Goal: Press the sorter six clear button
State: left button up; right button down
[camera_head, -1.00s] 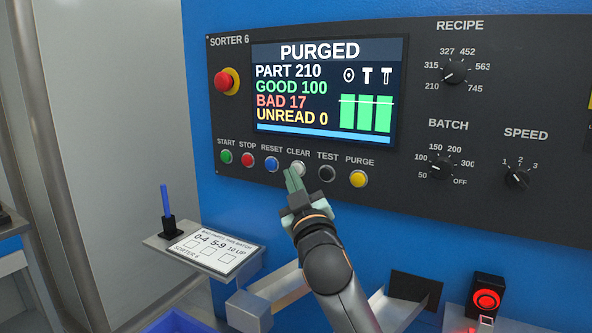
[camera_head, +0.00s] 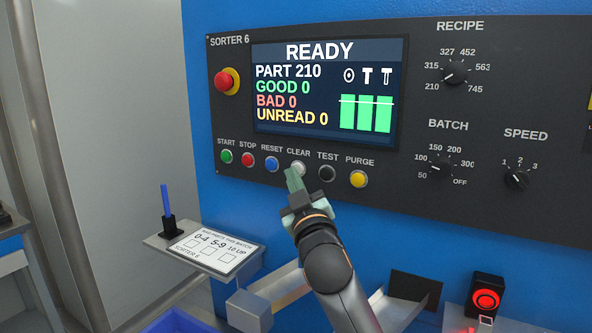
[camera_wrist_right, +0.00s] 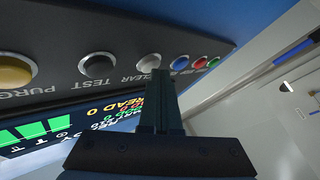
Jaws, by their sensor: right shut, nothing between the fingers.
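The sorter six panel (camera_head: 330,185) is black on a blue wall. Its screen (camera_head: 322,95) reads READY, PART 210, GOOD 0, BAD 0, UNREAD 0. The white-grey clear button (camera_head: 298,168) sits under the CLEAR label, between the blue reset button (camera_head: 271,164) and the black test button (camera_head: 327,173). My right gripper (camera_head: 292,174) is shut and empty, its fingertips at the lower edge of the clear button. In the right wrist view the clear button (camera_wrist_right: 149,62) shows just beyond my fingertips (camera_wrist_right: 160,75); whether they touch it I cannot tell. My left gripper is not in view.
The yellow purge button (camera_head: 358,179) is at the row's right end. A red emergency stop (camera_head: 226,81) is at the upper left. Below stand a shelf with a card (camera_head: 217,250) and blue pen (camera_head: 166,205), and a lit red button box (camera_head: 487,298).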

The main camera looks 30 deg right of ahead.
jog(key=shift+s+a, duration=0.35)
jog(key=shift+a, duration=0.15)
jog(key=shift+s+a, duration=0.4)
jog(key=shift+a, duration=0.35)
jog(key=shift+s+a, duration=0.45)
jog(key=shift+a, duration=0.25)
jog(key=shift+s+a, duration=0.4)
jog(key=shift+a, duration=0.35)
